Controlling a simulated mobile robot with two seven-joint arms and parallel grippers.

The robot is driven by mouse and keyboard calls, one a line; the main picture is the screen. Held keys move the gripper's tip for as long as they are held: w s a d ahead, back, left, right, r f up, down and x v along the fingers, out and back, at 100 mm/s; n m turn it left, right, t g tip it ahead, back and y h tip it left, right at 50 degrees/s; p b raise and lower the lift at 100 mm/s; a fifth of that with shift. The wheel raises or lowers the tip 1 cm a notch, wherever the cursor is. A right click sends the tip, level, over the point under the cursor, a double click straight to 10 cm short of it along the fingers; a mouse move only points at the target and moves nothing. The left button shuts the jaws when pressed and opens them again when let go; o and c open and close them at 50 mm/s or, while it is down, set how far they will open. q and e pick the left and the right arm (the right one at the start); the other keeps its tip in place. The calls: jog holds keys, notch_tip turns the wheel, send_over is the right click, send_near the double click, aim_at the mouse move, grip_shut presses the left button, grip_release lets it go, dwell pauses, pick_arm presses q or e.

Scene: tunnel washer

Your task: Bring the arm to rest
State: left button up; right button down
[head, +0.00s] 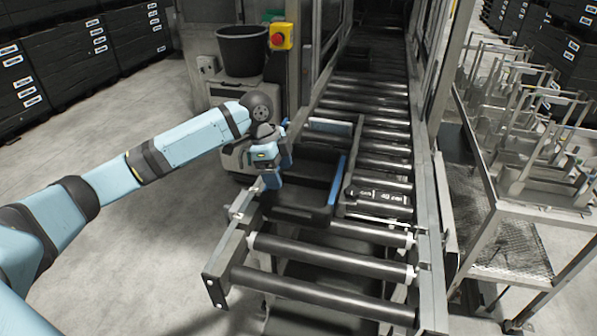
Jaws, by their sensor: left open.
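My left arm comes in from the left, and its gripper (277,171) hangs at the left side of a black crate on the roller conveyor. The gripper is open. It overlaps the crate's left edge in the picture; I cannot tell whether it touches. The crate (300,210) has a blue strip (336,181) along its right side. A dark panel with white markings (378,197) lies just right of it; I cannot tell whether it belongs to the same crate. My right gripper is not in view.
The roller conveyor (335,292) runs back between metal posts. A dark bucket (242,50) stands on a cabinet behind my gripper, beside a yellow box with a red button (281,37). A metal rack (545,150) stands right. Black crates (75,60) are stacked back left. The left floor is clear.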

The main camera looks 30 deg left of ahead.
pick_arm(q)
jog(key=s+d+f+n, duration=0.1)
jog(key=s+d+f, duration=0.3)
jog(key=s+d+f+n, duration=0.1)
jog(key=s+d+f, duration=0.3)
jog(key=s+d, duration=0.1)
jog(key=s+d+f+n+t, duration=0.1)
jog(key=s+d+f, duration=0.3)
jog(key=shift+s+d+f, duration=0.15)
jog(key=shift+s+d, duration=0.05)
jog(key=shift+s, duration=0.15)
jog(key=s+a+f+n+t+y, duration=0.1)
jog(key=s+a+n+t+y, duration=0.2)
jog(key=s+n, duration=1.2)
jog(key=w+d+f+m+t+h+p, duration=0.1)
jog(key=d+f+m+t+h+p, duration=0.2)
jog(key=f, duration=0.7)
jog(key=d+m+t+p, duration=0.1)
jog(key=d+m+t, duration=0.1)
jog(key=d+t, duration=0.1)
jog(key=shift+w+m, duration=0.4)
jog(key=shift+d, duration=0.1)
